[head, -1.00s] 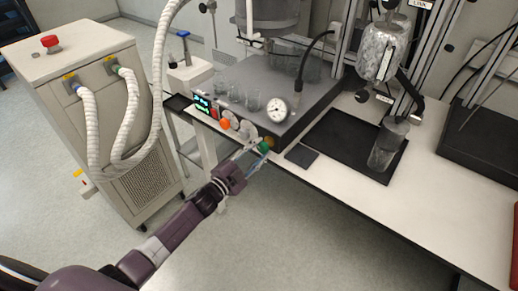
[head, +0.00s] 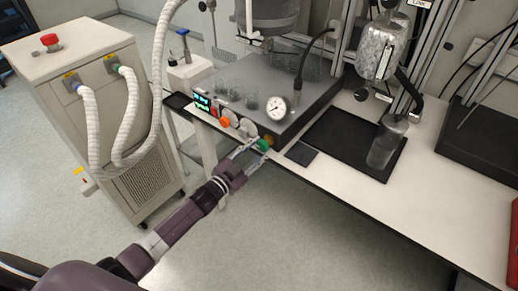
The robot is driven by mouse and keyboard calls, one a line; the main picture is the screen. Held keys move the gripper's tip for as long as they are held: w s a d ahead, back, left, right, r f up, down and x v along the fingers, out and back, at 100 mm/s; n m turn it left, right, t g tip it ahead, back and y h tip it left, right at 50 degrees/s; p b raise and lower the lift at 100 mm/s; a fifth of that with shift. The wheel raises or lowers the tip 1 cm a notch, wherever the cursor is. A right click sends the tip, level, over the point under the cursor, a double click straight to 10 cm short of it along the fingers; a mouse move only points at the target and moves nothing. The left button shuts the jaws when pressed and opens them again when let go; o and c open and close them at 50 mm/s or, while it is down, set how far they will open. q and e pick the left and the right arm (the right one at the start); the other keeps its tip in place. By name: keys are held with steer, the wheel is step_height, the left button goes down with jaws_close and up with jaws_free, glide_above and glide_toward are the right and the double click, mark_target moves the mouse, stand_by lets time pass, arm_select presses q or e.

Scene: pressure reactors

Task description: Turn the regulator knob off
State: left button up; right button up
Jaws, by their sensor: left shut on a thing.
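A grey reactor base unit (head: 300,115) stands on the white bench, with a row of knobs along its front face. An orange knob (head: 225,122) is at the left of the row, with a pale grey knob (head: 248,128) to its right. A green knob (head: 263,145) is at the right end. My left gripper (head: 262,147) reaches up from below left, its fingertips on either side of the green knob and shut on it. The fingers partly hide the knob. No marking shows which knob is the regulator. My right gripper is not in view.
A pressure gauge (head: 277,108) sits just above the green knob. Small glass beakers (head: 235,92) stand on the unit. A black tray (head: 340,135) with a clear vessel (head: 387,142) is to the right. A chiller cabinet (head: 85,120) with hoses stands left. The floor below is clear.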

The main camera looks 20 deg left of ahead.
arm_select(q)
steer(key=shift+f, duration=0.1)
steer(key=o, duration=1.2)
steer(key=shift+c, duration=0.2)
steer(key=v, duration=1.2)
steer(key=s+a+f+n+g+y, duration=0.15)
steer(key=s+f, duration=0.35)
steer(key=f, duration=0.5)
steer(key=s+a+f+n+g+y, duration=0.1)
steer(key=s+f+n+g+y, duration=0.3)
steer(key=f, duration=0.7)
steer(key=s+a+f+m+g, duration=0.1)
steer(key=s+a+f+g, duration=0.1)
steer(key=s+f, duration=0.6)
steer(key=s+d+f+g, duration=0.2)
steer(key=s+f, duration=0.4)
steer(key=s, duration=0.4)
steer(key=s+d+f+n+g, duration=0.1)
steer(key=s+f+g, duration=0.2)
steer(key=s+f, duration=0.3)
steer(key=s+d+f+n+g, duration=0.1)
steer(key=s+f, duration=0.5)
steer(key=s, duration=0.8)
steer(key=shift+s+d+f+g+y, duration=0.3)
steer(key=shift+d+g, duration=0.55)
steer(key=shift+g, duration=0.4)
